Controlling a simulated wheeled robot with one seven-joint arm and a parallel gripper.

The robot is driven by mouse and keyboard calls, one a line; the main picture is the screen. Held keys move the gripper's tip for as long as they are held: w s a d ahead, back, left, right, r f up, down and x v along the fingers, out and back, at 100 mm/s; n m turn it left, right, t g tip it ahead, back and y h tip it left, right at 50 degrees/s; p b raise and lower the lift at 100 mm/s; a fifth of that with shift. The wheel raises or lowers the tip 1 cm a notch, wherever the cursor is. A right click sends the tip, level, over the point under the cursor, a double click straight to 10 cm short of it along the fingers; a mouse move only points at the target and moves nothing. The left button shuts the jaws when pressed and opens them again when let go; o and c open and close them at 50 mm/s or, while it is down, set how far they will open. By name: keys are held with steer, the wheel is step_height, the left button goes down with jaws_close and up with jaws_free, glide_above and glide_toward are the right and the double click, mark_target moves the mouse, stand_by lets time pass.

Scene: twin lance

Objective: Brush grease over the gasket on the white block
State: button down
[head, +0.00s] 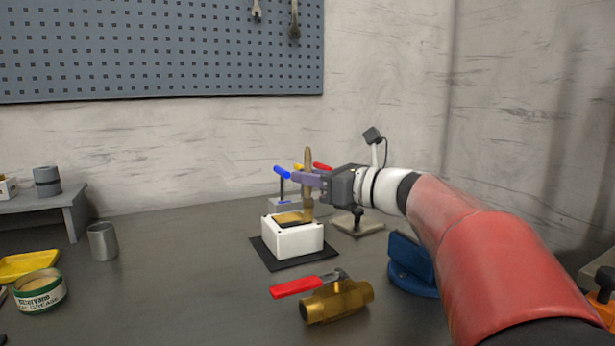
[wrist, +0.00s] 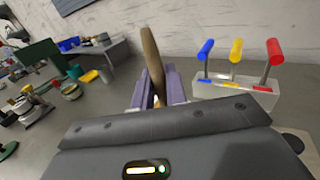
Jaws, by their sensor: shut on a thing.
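The white block (head: 284,240) sits on a black mat (head: 262,256) in the middle of the table. A tan gasket (head: 288,217) lies on its top face. My gripper (head: 308,180) is shut on the wooden handle of a brush (head: 308,160), held upright. The brush's lower end is at the right part of the block's top, by the gasket; I cannot tell whether the bristles touch it. The brush handle also shows between the fingers in the wrist view (wrist: 152,55). The grease tin (head: 40,290) stands open at the far left.
A brass valve with a red lever (head: 337,300) lies in front of the block. A blue vise-like object (head: 412,263) is to the right. Blue, yellow and red handles (wrist: 236,50) stand on a block behind. A grey cup (head: 102,241) and yellow tray (head: 30,264) are at left.

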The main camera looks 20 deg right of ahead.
steer(key=shift+a, duration=0.15)
steer(key=shift+s+a, duration=0.2)
steer(key=shift+a, duration=0.75)
steer(key=shift+s+a, duration=0.2)
steer(key=shift+a, duration=0.75)
steer(key=shift+a, duration=0.1)
steer(key=shift+s+a, duration=0.1)
steer(key=shift+a, duration=0.4)
steer(key=shift+d, duration=0.15)
steer(key=shift+w+d+p, duration=0.25)
steer(key=shift+d+p, duration=0.15)
steer(key=shift+d, duration=0.85)
steer(key=shift+d, duration=0.1)
steer(key=shift+w+d, duration=0.15)
steer(key=shift+d, duration=0.4)
steer(key=shift+d, duration=0.1)
